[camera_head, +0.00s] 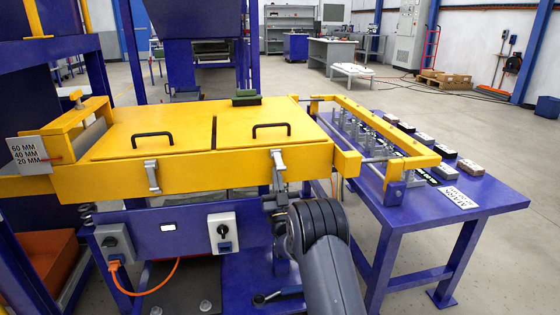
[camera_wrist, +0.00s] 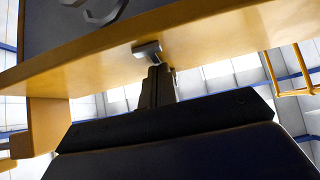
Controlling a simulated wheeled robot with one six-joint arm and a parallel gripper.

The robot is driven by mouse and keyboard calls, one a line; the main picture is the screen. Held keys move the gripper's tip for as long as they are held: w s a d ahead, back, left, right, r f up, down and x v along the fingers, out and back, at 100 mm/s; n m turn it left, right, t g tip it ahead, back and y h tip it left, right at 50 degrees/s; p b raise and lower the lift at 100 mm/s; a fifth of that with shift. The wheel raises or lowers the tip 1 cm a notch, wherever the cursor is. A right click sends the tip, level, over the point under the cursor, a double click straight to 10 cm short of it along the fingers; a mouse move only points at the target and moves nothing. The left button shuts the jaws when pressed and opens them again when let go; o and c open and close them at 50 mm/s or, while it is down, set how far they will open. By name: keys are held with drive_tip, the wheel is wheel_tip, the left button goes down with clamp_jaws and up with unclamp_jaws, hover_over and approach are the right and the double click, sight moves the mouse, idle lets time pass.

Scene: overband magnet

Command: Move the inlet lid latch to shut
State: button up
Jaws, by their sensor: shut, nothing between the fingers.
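Two latches show on the front of the yellow housing (camera_head: 200,178) in the head view: a left latch (camera_head: 151,175) and a right latch (camera_head: 278,168). Both hang down over the front edge, the right one tilted. No visible label tells which is the inlet one. My arm reaches up from the bottom to just below the right latch; it largely hides the gripper there. In the wrist view my gripper (camera_wrist: 156,86) is shut and empty, its fingers close under a grey metal piece (camera_wrist: 147,48) at the yellow wall. I cannot tell whether they touch.
Two yellow lids (camera_head: 160,118) with black handles lie flat on top. A green-and-black block (camera_head: 246,98) stands behind them. A switch box (camera_head: 222,232) is on the blue frame below. A blue table (camera_head: 485,197) with several blocks stands to the right.

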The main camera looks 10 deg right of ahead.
drive_tip(key=o, duration=0.3)
drive_tip(key=shift+w, duration=0.1)
drive_tip(key=shift+o, duration=0.9)
drive_tip(key=shift+f, duration=0.25)
drive_tip(key=v, duration=0.6)
drive_tip(key=shift+s+f, duration=0.2)
drive_tip(key=shift+s, duration=0.15)
